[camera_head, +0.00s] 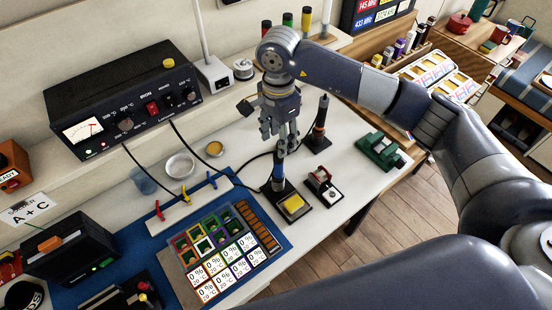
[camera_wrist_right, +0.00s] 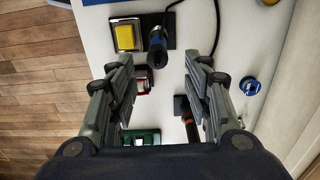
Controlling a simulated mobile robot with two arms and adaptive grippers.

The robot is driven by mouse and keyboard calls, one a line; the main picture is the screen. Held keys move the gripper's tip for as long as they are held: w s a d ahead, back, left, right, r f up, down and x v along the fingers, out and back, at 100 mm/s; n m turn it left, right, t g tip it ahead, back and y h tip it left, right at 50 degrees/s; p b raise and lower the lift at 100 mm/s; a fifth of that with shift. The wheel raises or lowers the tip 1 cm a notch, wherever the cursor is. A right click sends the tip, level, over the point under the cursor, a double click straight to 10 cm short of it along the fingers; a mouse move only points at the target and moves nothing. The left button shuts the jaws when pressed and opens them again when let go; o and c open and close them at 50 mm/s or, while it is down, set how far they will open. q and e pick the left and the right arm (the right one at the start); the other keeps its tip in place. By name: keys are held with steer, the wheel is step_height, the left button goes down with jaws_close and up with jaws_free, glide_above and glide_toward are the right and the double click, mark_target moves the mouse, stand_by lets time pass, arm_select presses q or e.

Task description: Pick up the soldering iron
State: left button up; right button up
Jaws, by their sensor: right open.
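A soldering iron with a blue and black handle (camera_head: 279,169) stands upright in a black stand with a yellow sponge (camera_head: 293,204) on the white bench. The iron's handle (camera_wrist_right: 157,45) and the sponge (camera_wrist_right: 127,37) also show in the right wrist view. A second iron with a black and orange handle (camera_head: 321,115) stands in another holder behind it to the right. My right gripper (camera_head: 284,150) is open and points down, just above the blue iron's handle. In the wrist view the handle appears between the open fingers (camera_wrist_right: 158,62), near their tips. My left gripper is out of view.
A red device with a white dial (camera_head: 325,188) and a green device (camera_head: 383,150) sit right of the stand. A black power supply (camera_head: 122,95) with cables stands at the left. A parts tray (camera_head: 215,240) lies in front. The bench edge and wooden floor are right.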

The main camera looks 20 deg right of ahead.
mark_target(278, 159)
steer(key=f, duration=0.2)
steer(key=shift+s+f+p, duration=0.3)
steer(key=shift+s+f, duration=0.05)
steer(key=shift+f, duration=0.05)
steer(key=shift+w+f, duration=0.15)
steer(key=shift+f, duration=0.2)
step_height(278, 159, down, 4)
steer(key=p, duration=0.3)
steer(key=shift+f, duration=0.45)
steer(key=shift+c, duration=1.1)
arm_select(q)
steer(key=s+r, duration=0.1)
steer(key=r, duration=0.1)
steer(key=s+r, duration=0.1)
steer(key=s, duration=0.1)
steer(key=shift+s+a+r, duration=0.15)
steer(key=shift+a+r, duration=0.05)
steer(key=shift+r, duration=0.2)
arm_select(e)
jaws_close()
